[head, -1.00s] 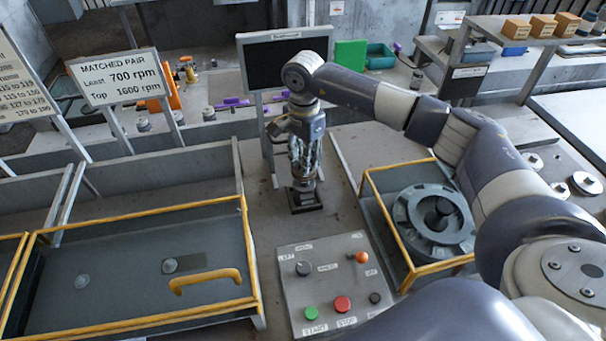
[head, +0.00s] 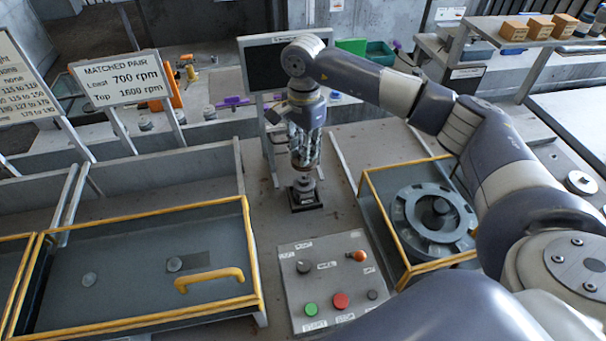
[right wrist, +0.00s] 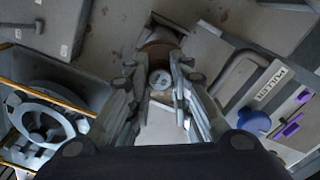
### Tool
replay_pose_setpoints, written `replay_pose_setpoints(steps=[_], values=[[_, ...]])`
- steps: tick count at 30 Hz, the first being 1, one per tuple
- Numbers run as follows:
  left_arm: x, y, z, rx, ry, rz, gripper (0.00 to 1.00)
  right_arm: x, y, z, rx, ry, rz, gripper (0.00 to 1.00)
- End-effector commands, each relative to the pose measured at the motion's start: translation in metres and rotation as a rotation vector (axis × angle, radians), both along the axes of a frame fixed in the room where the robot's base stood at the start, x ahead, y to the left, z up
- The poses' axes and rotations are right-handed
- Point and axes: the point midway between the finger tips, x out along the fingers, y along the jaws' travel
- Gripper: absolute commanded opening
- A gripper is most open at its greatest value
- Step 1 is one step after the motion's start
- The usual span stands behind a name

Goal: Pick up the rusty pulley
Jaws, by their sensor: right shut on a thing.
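The rusty pulley (head: 303,174) is a small brown round piece at the top of a short grey post on a dark square base (head: 306,206), in the middle of the head view. My right gripper (head: 304,162) points down from above, with its fingers closed around the pulley. In the right wrist view the brown pulley (right wrist: 156,50) sits between the fingertips of my right gripper (right wrist: 157,72), with a pale round face in its centre. The fingers hide much of it. I cannot tell whether it is clear of the post. My left gripper is not in view.
A control panel (head: 331,281) with coloured buttons is in front. A yellow-edged bin holding a grey ring (head: 400,210) stands right, and a yellow-edged lid (head: 130,308) left. A dark monitor (head: 262,66) stands close behind the gripper. Bench on both sides of the base is bare.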

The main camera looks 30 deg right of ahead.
Motion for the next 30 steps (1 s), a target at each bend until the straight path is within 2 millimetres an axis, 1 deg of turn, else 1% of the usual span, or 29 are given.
replay_pose_setpoints(steps=[4,21,25,30], values=[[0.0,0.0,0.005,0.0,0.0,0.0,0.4,-0.014,0.006,0.005,0.0,0.001,0.002,0.0],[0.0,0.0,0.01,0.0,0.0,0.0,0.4,-0.064,0.031,0.016,0.0,0.0,0.002,0.0],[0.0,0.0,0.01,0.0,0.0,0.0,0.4,-0.072,0.034,0.018,0.0,0.0,0.0,0.0],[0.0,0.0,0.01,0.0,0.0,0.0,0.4,-0.074,0.036,0.019,0.0,0.0,-0.001,0.0]])
